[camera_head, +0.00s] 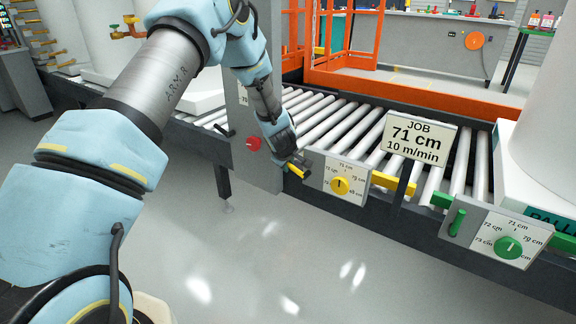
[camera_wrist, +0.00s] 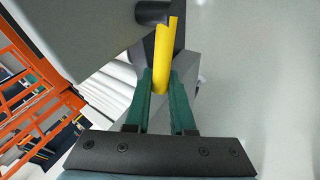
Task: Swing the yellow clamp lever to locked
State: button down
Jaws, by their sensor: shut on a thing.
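The yellow clamp lever (camera_head: 297,170) sticks out at the left side of a panel with a yellow dial (camera_head: 340,185). In the wrist view the yellow lever (camera_wrist: 164,55) runs up from between my two green fingers to a dark round pivot (camera_wrist: 153,13). My gripper (camera_head: 287,158) is at the lever, left of the dial panel. In the wrist view my gripper (camera_wrist: 165,92) is shut on the lever's near end. The lever's gripped end is partly hidden by the fingers.
A sign (camera_head: 416,140) reads JOB 71 cm, 10 m/min. A green lever (camera_head: 457,222) and green dial (camera_head: 509,247) sit on a panel at right. A red button (camera_head: 254,143) is left of my gripper. The floor in front is clear.

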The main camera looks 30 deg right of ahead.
aim_at(293, 166)
jog(key=shift+r, duration=0.15)
dwell(0.4)
jog(key=r+t+p, duration=0.1)
jog(key=p, duration=0.1)
jog(key=s+m+t+y+p, duration=0.1)
jog(key=p, duration=0.1)
jog(key=shift+d+r+t, duration=0.3)
jog(key=shift+r, duration=0.05)
jog(key=shift+s+d+r+m+t+y+p, duration=0.2)
jog(key=shift+s+r+m+t+y+p, duration=0.25)
jog(key=shift+t, duration=0.45)
jog(key=shift+s+d+r+m+t+y, duration=0.25)
jog(key=shift+m+t, duration=0.2)
jog(key=shift+t, duration=0.55)
jog(key=shift+s+r, duration=0.1)
jog(key=c, duration=0.8)
grip_release()
jog(key=shift+o, duration=0.2)
